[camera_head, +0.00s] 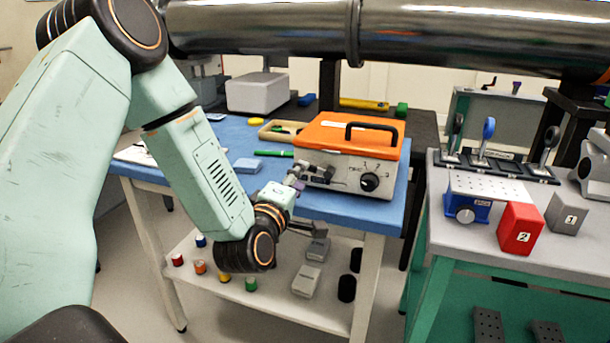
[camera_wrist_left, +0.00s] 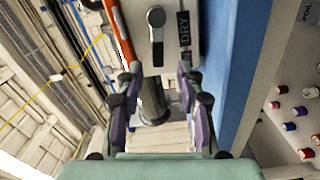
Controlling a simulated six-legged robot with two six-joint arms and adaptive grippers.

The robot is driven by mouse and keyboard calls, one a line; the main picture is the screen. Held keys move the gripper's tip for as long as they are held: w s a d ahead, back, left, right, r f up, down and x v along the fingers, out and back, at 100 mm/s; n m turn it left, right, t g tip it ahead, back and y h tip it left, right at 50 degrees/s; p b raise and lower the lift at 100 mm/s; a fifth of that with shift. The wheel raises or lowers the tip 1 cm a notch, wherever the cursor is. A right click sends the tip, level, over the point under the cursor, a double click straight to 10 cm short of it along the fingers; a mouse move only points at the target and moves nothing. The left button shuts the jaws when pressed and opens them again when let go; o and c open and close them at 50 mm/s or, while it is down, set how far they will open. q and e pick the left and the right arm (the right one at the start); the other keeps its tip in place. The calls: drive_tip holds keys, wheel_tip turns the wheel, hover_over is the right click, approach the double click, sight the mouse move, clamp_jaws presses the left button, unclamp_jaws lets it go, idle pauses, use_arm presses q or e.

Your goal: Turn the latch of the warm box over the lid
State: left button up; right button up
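The warm box has an orange lid (camera_head: 330,133) with a black handle and a grey body (camera_head: 341,177) with a numbered dial. It stands on the blue-topped table. My left gripper (camera_head: 297,179) is at the left end of the box's front. In the left wrist view its two purple-sided fingers (camera_wrist_left: 158,105) are apart, with a dark grey rounded part (camera_wrist_left: 152,98) showing between them; I cannot tell whether they touch it. The lid edge (camera_wrist_left: 115,25) appears as an orange strip. My right gripper is not in view.
Small coloured pots and grey boxes (camera_head: 305,281) are on the shelf below. A bench (camera_head: 480,228) with a red block stands at right. A large metal pipe (camera_head: 270,28) crosses above.

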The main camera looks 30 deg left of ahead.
use_arm(q)
drive_tip(key=shift+w+d+r, duration=0.1)
drive_tip(key=shift+w+r, duration=0.05)
drive_tip(key=shift+w, duration=1.3)
drive_tip(key=shift+w+a, duration=0.3)
drive_tip(key=shift+a, duration=0.15)
drive_tip(key=shift+d, duration=0.25)
drive_tip(key=shift+c, duration=1.2)
drive_tip(key=shift+a, duration=0.15)
drive_tip(key=c, duration=0.3)
clamp_jaws()
